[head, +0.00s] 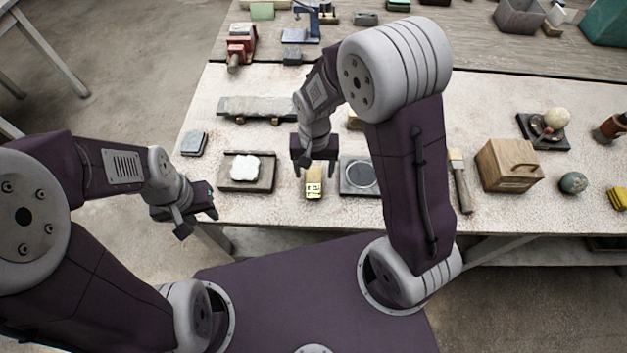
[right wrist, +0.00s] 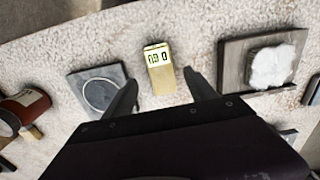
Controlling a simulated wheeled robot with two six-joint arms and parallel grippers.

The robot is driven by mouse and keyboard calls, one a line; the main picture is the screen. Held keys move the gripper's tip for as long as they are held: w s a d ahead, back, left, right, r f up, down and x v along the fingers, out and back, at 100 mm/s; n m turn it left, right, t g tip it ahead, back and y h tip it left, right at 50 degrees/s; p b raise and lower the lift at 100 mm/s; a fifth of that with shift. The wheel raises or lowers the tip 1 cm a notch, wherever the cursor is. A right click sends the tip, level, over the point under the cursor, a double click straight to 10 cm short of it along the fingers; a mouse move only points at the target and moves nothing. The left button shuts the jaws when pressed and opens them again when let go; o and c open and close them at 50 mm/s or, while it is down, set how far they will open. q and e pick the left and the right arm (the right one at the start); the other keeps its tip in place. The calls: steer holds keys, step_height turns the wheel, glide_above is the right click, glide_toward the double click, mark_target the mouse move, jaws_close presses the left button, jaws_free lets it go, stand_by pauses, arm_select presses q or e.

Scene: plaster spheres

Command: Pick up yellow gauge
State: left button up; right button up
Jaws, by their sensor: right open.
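The yellow gauge (head: 314,184) lies on the pale table, near its front edge, with a lit display on its near end. It also shows in the right wrist view (right wrist: 161,77), between and beyond my open fingers. My right gripper (head: 314,174) is open and empty, just above the gauge, with a finger to each side of it; it also shows in the right wrist view (right wrist: 165,95). I cannot tell whether a finger touches the gauge. My left gripper (head: 197,222) hangs off the table's front left edge, away from the gauge; its fingers look apart with nothing between them.
A dark tray with a white lump (head: 265,184) lies left of the gauge, and a grey plate with a ring (head: 348,188) lies close on its right. A brush (head: 460,185), a wooden box (head: 497,180) and a dark ball (head: 573,182) stand further right.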

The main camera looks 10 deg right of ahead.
mark_target(314, 179)
steer(key=shift+w+a+f, duration=0.25)
steer(key=shift+w+f, duration=0.15)
steer(key=shift+f, duration=0.2)
steer(key=f, duration=0.4)
steer(key=shift+s+d+f, duration=0.25)
steer(key=shift+s+f, duration=0.05)
steer(key=shift+f, duration=0.05)
steer(key=shift+w+a+f, duration=0.1)
steer(key=shift+w, duration=0.1)
steer(key=shift+s, duration=0.15)
steer(key=shift+f, duration=0.25)
jaws_close()
